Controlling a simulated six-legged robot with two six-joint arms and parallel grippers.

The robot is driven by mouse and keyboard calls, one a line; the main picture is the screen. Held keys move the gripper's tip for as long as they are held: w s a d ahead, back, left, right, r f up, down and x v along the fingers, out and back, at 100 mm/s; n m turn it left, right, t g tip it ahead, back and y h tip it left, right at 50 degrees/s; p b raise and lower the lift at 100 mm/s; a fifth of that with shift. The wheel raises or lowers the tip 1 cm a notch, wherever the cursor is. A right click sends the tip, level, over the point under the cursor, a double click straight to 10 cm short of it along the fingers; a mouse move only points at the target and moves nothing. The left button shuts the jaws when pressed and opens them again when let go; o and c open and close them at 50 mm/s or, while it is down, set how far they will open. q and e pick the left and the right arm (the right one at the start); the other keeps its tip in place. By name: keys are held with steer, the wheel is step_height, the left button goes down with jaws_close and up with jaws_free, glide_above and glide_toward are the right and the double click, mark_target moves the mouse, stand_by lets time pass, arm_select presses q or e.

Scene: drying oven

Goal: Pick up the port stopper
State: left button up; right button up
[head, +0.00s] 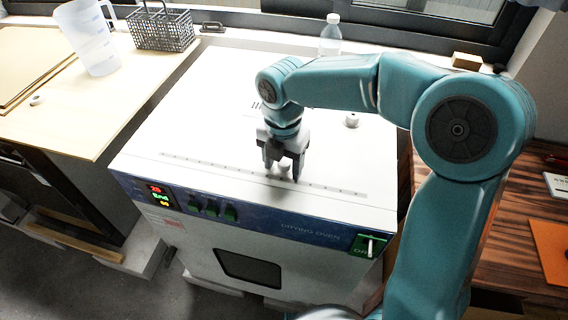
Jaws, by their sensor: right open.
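A small pale stopper (284,166) stands on the white top of the drying oven (200,120), near its front edge. My right gripper (282,172) points down over it, open, with one dark finger on each side. The fingers and their shadow partly hide the stopper, and I cannot tell whether they touch it. A second small grey-white cylinder (351,120) stands on the oven top further back and to the right. My left gripper is not in view.
A clear bottle (330,38) stands at the oven's back edge. On the left table are a plastic jug (88,38) and a wire basket (163,30). A wooden table with an orange sheet (552,250) is at right. The oven top's left side is clear.

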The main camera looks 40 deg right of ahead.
steer(key=shift+d, duration=0.1)
steer(key=c, duration=1)
steer(key=shift+w, duration=0.1)
steer(key=shift+c, duration=0.2)
